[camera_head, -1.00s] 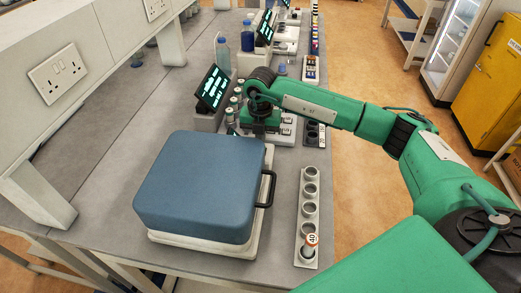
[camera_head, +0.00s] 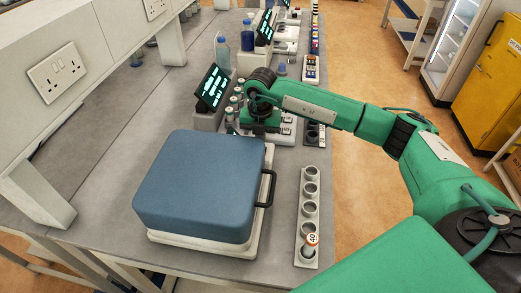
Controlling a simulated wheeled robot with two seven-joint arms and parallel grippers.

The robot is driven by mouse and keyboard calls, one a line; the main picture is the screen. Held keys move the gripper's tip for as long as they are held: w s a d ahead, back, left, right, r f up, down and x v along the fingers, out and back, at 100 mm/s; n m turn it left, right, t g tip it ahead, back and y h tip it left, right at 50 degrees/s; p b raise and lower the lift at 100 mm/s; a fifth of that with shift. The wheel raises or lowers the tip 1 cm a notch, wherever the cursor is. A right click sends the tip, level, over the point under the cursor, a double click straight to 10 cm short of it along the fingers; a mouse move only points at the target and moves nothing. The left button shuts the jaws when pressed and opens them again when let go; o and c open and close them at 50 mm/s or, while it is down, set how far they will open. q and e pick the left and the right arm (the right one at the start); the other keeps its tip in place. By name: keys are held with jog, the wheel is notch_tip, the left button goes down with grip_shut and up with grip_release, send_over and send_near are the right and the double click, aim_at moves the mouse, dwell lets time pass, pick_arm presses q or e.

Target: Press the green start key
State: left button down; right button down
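No green start key can be made out; my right arm's wrist covers part of the bench near the dark display. My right gripper (camera_head: 262,130) reaches down over a pale keyed unit (camera_head: 286,129) beside the display (camera_head: 213,88). Its fingers are hidden under the green wrist, so I cannot tell whether it is open or shut or touching anything. My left gripper is not in view.
A blue-lidded box (camera_head: 200,186) with a black handle stands at the front of the bench. A rack (camera_head: 308,226) holding a vial (camera_head: 311,240) with an orange-marked cap is to its right. Bottles (camera_head: 223,56) and more displays stand further back.

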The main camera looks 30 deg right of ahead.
jog(key=shift+f+b, duration=0.3)
jog(key=shift+f, duration=0.1)
dwell(0.3)
jog(key=shift+r+p, duration=1.05)
jog(key=shift+r, duration=1)
notch_tip(320, 180, up, 8)
jog(key=p, duration=0.4)
